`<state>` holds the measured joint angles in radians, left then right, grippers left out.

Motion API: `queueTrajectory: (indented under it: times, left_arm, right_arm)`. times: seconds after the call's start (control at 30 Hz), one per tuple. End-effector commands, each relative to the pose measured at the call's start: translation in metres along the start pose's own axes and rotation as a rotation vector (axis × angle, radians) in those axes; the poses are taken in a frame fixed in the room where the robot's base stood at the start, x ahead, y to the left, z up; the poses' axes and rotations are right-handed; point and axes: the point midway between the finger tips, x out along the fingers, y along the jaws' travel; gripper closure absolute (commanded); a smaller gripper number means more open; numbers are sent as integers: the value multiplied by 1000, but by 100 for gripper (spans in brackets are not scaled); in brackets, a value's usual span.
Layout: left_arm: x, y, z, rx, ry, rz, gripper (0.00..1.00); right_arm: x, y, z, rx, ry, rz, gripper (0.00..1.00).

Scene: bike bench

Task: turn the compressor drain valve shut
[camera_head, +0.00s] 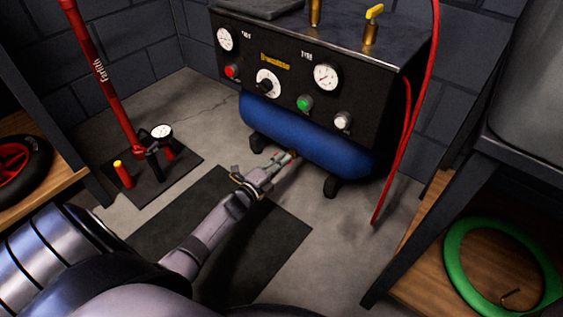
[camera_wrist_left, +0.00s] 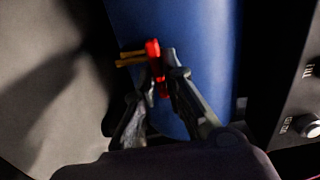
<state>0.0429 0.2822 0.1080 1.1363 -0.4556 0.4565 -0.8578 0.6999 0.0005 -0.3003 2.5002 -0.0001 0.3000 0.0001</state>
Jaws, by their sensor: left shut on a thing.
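The compressor has a blue tank (camera_head: 308,137) under a black panel box. In the left wrist view the drain valve shows as a red handle (camera_wrist_left: 154,50) on a brass stem (camera_wrist_left: 130,58), against the blue tank (camera_wrist_left: 190,50). My left gripper (camera_head: 289,157) reaches low to the tank's front. Its fingers (camera_wrist_left: 160,78) are shut on the red handle in the left wrist view. In the head view the gripper hides most of the valve, so how far it is turned cannot be told. My right gripper is not in view.
The black panel (camera_head: 290,75) with gauges and knobs sits above the tank. A red hose (camera_head: 398,150) hangs at its right. A red floor pump (camera_head: 105,80) stands at left. A wooden shelf with a green ring (camera_head: 455,250) is at right. A dark mat (camera_head: 270,245) lies on the floor.

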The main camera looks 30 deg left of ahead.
Motion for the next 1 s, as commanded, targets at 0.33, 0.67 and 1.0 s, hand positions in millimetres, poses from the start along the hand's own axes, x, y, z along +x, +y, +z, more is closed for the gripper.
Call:
queueTrajectory:
  times: [0.33, 0.67, 1.0]
  left_arm:
    - [-1, 2, -1, 52, 1, 3, 100]
    - [-1, 2, -1, 54, 2, 3, 89]
    - [0, 1, 0, 51, 0, 1, 70]
  right_arm:
    - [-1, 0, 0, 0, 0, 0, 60]
    - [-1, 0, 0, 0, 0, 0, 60]
    - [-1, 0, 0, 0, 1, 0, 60]
